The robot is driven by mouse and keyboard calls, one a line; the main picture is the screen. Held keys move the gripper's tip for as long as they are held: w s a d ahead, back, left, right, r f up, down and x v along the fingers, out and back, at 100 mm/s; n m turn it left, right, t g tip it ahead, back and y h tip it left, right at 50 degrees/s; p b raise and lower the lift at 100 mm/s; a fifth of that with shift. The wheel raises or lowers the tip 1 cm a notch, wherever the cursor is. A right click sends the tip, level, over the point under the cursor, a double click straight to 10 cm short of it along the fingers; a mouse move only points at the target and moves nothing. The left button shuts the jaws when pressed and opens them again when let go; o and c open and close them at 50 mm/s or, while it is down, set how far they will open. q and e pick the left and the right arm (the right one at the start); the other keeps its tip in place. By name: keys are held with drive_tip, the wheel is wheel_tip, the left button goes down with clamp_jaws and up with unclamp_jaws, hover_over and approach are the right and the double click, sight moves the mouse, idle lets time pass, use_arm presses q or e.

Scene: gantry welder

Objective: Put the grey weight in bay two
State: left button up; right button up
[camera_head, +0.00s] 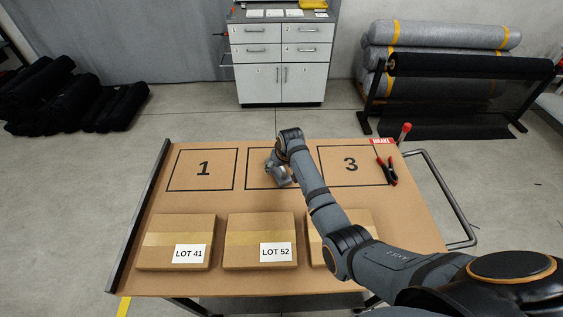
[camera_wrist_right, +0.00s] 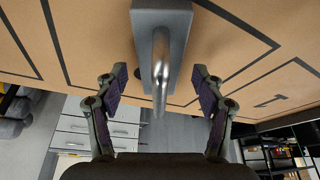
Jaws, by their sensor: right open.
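The grey weight (camera_wrist_right: 160,22) is a block with a metal loop handle. In the right wrist view it stands on the brown board, inside the black outline of the middle bay (camera_head: 250,170), between bays 1 and 3. Its printed number is mostly covered. My right gripper (camera_wrist_right: 158,82) is open, with one finger on each side of the handle and a gap on both sides. In the head view my right gripper (camera_head: 278,174) is over the middle bay, and I cannot clearly tell the weight from it. My left gripper is not in view.
Bay 1 (camera_head: 182,181) is empty. Bay 3 (camera_head: 340,178) has red-handled pliers (camera_head: 386,171) at its right edge. Cartons LOT 41 (camera_head: 165,228) and LOT 52 (camera_head: 247,233) and a third one, partly behind my arm, line the front. A red-topped lever (camera_head: 404,131) stands at the back right corner.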

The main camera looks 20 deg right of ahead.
drive_tip(key=b+v, duration=0.1)
drive_tip(key=v, duration=0.9)
drive_tip(key=shift+s+r, duration=0.2)
drive_tip(key=shift+r, duration=0.1)
